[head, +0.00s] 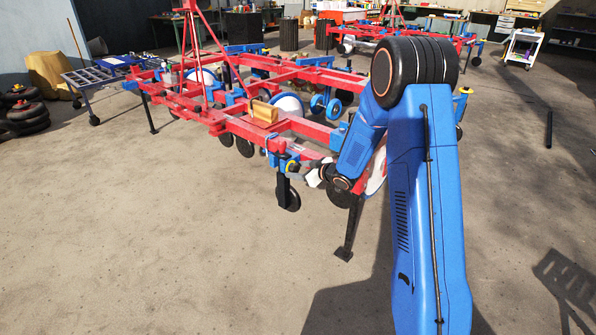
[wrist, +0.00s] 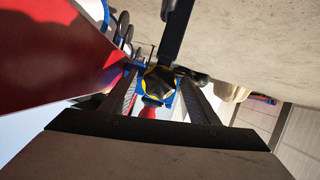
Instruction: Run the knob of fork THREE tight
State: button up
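A black knob with yellow marks (wrist: 158,80) sits on a blue fork bracket (wrist: 152,101) in the wrist view. My gripper (wrist: 159,78) points at it with its two dark fingers apart, one on each side of the knob. A small gap seems to show on both sides; I cannot tell whether the knob lies between the tips or just beyond them. In the head view my gripper (head: 312,178) is at the near corner of the red planter frame (head: 240,128), beside a blue fork with a black wheel (head: 288,193). No fork number is readable.
A large red beam (wrist: 50,55) fills the left of the wrist view, close to my gripper. A dark upright post (wrist: 176,30) stands by the knob. A black stand leg (head: 350,228) is below my arm. The concrete floor in front is clear.

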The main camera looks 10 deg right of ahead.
jog(key=v, duration=1.7)
jog(key=shift+r, duration=0.15)
jog(key=shift+s+d, duration=0.15)
jog(key=shift+s, duration=0.05)
jog(key=v, duration=1.7)
jog(key=shift+s+r, duration=0.1)
